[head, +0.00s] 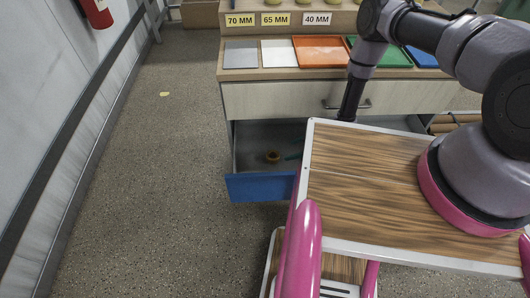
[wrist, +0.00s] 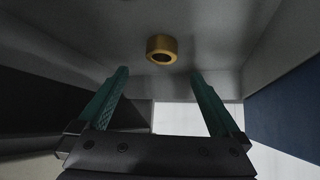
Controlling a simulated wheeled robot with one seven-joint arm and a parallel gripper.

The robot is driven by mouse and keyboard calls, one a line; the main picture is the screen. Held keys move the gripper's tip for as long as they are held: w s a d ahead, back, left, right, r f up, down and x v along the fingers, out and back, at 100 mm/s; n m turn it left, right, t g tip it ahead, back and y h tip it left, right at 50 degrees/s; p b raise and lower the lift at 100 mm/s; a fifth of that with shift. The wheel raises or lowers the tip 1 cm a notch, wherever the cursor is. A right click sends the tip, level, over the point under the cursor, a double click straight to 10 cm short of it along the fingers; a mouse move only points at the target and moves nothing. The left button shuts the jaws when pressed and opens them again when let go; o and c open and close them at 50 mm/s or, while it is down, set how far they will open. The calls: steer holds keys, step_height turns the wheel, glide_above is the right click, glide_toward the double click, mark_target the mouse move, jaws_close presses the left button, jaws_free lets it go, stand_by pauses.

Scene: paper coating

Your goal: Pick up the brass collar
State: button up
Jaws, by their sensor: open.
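The brass collar (head: 272,156) lies on the floor of the open drawer (head: 250,134), a short ring with a dark hole. In the wrist view the brass collar (wrist: 161,48) is at the upper middle, beyond the fingertips. My gripper (wrist: 160,72) is open, with its two green fingers apart and nothing between them. The collar lies ahead of the gap, not touching either finger. In the head view only a bit of a teal finger (head: 292,156) shows to the right of the collar; the wooden top hides most of the gripper.
The drawer's blue front (head: 258,187) and grey side walls surround the collar. A closed drawer front (head: 280,99) is above it. Grey, white, orange, green and blue trays sit on the counter, with the orange tray (head: 318,52) in the middle. The floor at left is mostly clear.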

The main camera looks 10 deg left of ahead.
glide_toward(269, 156)
steer(key=shift+s+a+f, duration=0.15)
steer(key=shift+a+f, duration=0.3)
steer(key=shift+f, duration=0.2)
steer(key=shift+w+x, duration=0.1)
steer(key=shift+x, duration=1.35)
steer(key=shift+w+x, duration=0.15)
steer(key=shift+x, duration=1.35)
steer(key=c, duration=1.4)
